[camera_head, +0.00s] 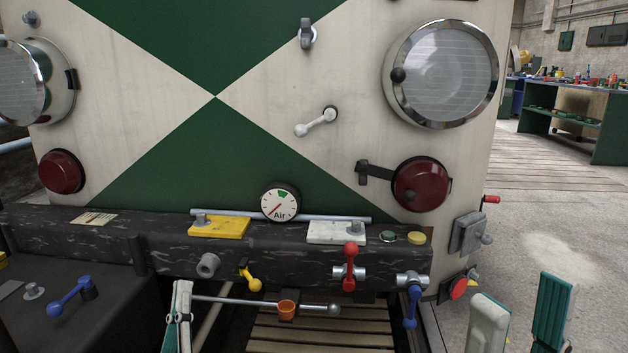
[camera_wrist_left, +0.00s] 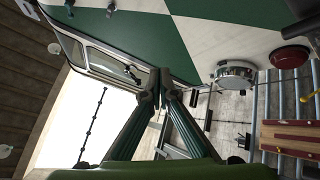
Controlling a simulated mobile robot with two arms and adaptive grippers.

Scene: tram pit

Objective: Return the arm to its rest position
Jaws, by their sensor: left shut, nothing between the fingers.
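My left gripper (camera_head: 181,292) is at the bottom of the head view, left of centre, in front of the dark bumper beam (camera_head: 120,240). In the left wrist view its two dark green fingers meet at the tips (camera_wrist_left: 160,80), with nothing between them. My right gripper (camera_head: 523,295) is at the bottom right of the head view, with its two fingers wide apart and nothing between them. Both arms are mostly below the head view's edge.
The tram front (camera_head: 215,150) fills the middle. A grey rod (camera_head: 260,303) runs just right of my left gripper. Open floor (camera_head: 560,235) lies right.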

